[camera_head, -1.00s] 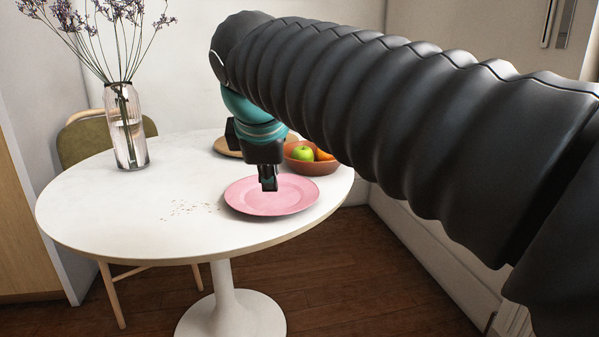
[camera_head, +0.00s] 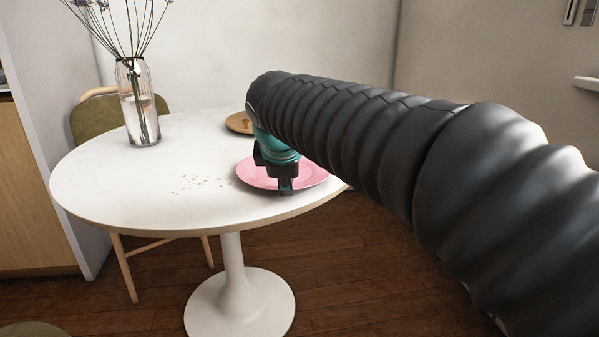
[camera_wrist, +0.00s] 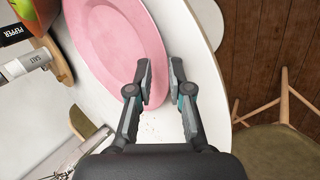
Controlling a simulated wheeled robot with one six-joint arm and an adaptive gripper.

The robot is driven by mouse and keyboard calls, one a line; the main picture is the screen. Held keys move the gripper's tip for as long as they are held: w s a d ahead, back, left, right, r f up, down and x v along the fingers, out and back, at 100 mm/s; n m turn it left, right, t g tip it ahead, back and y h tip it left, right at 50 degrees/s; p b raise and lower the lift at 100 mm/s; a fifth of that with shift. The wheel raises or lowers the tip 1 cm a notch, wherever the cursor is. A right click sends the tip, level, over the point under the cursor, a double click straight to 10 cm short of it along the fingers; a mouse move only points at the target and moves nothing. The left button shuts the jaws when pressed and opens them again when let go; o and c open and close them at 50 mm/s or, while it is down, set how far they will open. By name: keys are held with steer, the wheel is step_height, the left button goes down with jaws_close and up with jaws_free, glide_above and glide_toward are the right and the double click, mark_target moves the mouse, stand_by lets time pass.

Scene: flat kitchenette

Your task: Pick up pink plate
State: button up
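The pink plate (camera_head: 312,177) lies flat on the white round table (camera_head: 130,195), near its right front edge. In the wrist view the plate (camera_wrist: 105,45) fills the upper left. My gripper (camera_head: 287,190) points down at the plate's front rim. In the wrist view my gripper (camera_wrist: 160,78) is open, with its fingers apart. I cannot tell whether a finger touches the plate. My arm hides part of the plate's far side in the head view.
A glass vase with dried flowers (camera_head: 140,105) stands at the table's left back. A wooden board (camera_head: 238,122) lies behind the plate. Salt (camera_wrist: 28,64) and pepper (camera_wrist: 12,32) containers and a fruit bowl (camera_wrist: 62,18) show in the wrist view. Crumbs (camera_head: 200,182) lie left of the plate.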

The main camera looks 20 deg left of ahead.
steer(key=shift+w+a+f, duration=0.1)
steer(key=shift+w+f, duration=0.25)
steer(key=shift+f, duration=0.2)
jaws_close()
